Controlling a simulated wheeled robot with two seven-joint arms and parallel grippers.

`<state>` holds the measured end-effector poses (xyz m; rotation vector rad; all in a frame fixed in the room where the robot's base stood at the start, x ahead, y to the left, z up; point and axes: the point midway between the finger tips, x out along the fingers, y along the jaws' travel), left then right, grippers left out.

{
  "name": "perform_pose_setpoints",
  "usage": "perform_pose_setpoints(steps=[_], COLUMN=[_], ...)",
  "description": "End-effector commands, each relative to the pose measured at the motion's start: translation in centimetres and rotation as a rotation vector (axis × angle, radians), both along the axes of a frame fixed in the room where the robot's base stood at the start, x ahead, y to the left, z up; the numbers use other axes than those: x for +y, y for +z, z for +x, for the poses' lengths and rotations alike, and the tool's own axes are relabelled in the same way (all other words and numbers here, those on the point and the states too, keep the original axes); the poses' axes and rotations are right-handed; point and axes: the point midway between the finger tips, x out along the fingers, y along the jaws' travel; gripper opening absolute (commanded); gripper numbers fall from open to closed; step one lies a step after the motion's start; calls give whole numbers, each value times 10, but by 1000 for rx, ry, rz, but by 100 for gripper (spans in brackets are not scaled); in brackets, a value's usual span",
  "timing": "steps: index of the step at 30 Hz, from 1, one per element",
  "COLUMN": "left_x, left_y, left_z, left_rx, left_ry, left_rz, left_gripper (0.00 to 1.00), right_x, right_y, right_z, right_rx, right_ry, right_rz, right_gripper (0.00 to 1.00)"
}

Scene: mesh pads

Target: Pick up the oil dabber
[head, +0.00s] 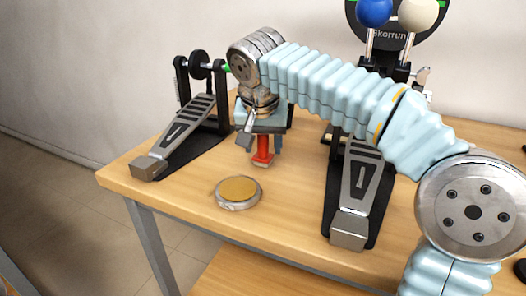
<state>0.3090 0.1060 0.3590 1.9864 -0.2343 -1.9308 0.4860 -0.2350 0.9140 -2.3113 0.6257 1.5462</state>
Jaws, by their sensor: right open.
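A small red upright thing, which looks like the oil dabber (262,158), stands on the wooden table in the middle of the head view. Its upper part is hidden behind my right gripper (261,141). The right gripper points down over it, with its jaws open. One grey finger shows to the left of the red thing and a darker blue part shows to its right. I cannot tell whether the fingers touch it. My left gripper is not in view.
A drum pedal (184,126) stands left of the gripper, and another pedal (354,190) stands to the right, partly behind my arm. A round tin with a tan top (238,191) lies in front. Blue and cream beaters (418,13) rise at the back. Bare table (285,200) lies between.

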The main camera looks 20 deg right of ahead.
Motion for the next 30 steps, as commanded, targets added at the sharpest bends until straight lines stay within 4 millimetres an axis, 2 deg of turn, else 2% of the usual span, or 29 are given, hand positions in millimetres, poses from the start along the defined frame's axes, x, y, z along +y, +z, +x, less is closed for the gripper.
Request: perform_pose_setpoints(steps=[5,15,16,25,30], left_x=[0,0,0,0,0], left_y=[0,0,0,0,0], left_z=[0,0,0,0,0], left_rx=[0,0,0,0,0], left_ry=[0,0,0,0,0], left_rz=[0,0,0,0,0], left_gripper=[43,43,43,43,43], right_x=[0,0,0,0,1], right_y=[0,0,0,3,19], right_z=[0,0,0,0,1], right_rx=[-1,-1,-1,-1,-5], right_ry=[0,0,0,0,1], right_rz=[0,-1,-1,0,0], right_gripper=[55,3,0,0,0])
